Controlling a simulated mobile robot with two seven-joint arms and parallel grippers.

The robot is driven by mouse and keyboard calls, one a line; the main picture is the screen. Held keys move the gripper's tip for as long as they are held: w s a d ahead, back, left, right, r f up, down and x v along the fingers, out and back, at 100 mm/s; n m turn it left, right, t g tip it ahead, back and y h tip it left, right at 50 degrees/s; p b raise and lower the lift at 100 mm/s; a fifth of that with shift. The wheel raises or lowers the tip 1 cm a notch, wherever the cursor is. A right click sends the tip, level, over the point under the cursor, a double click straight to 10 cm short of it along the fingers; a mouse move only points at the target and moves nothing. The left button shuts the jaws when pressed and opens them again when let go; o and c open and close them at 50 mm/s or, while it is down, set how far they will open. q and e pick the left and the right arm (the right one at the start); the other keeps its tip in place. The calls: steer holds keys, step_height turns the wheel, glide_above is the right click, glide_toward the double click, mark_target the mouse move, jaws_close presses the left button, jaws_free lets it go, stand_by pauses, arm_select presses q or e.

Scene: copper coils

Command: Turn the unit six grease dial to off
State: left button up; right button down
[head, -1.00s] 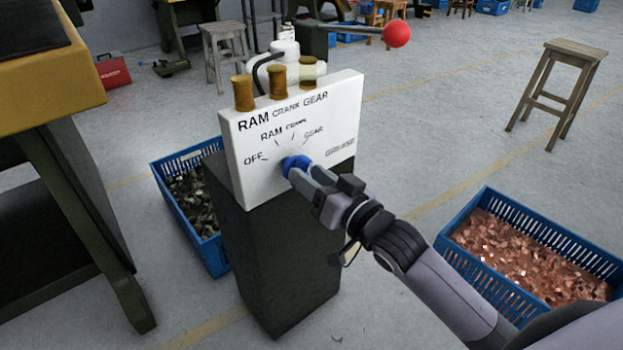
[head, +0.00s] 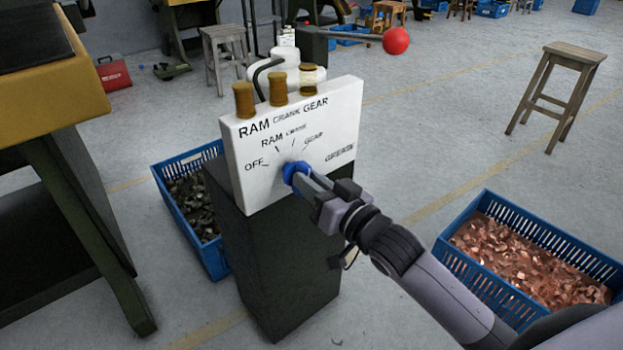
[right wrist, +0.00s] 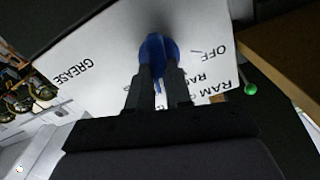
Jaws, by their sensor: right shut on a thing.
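The blue dial (head: 292,171) sits on a white panel (head: 345,120) on top of a dark pedestal (head: 290,260). The panel reads OFF, RAM, CRANK and GEAR around the dial, and GREASE at the right. My right gripper (head: 300,178) is shut on the dial, coming from the lower right. In the right wrist view the blue dial (right wrist: 156,52) is between my two fingers, with the OFF mark up and to its right. The fingers partly hide the dial, and I cannot tell which mark it points to. No unit number is legible. My left gripper is not in view.
Three amber cups (head: 278,88) stand on the panel's top edge. A red ball (head: 396,41) on a rod is behind. A blue crate of copper pieces (head: 436,245) is at the right. Another blue crate (head: 160,188) is left of the pedestal. A yellow-topped machine (head: 75,95) stands left.

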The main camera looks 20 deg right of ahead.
arm_select(q)
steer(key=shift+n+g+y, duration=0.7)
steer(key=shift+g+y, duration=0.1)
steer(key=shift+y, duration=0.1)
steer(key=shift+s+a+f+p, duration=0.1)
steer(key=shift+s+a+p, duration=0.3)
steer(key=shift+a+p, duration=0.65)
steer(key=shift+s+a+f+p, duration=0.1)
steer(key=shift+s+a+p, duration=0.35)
steer(key=shift+p, duration=1.15)
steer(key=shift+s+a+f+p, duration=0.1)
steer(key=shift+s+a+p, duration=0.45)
steer(key=shift+p, duration=0.75)
arm_select(e)
steer(key=shift+s+a+f+n, duration=0.1)
steer(key=shift+a+n, duration=0.1)
steer(key=shift+n, duration=3.5)
steer(key=shift+s+a+n, duration=0.1)
steer(key=shift+a+n, duration=0.05)
steer(key=shift+n, duration=3.55)
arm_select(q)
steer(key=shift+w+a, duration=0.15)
arm_select(e)
steer(key=c, duration=1)
jaws_free()
steer(key=shift+c, duration=0.2)
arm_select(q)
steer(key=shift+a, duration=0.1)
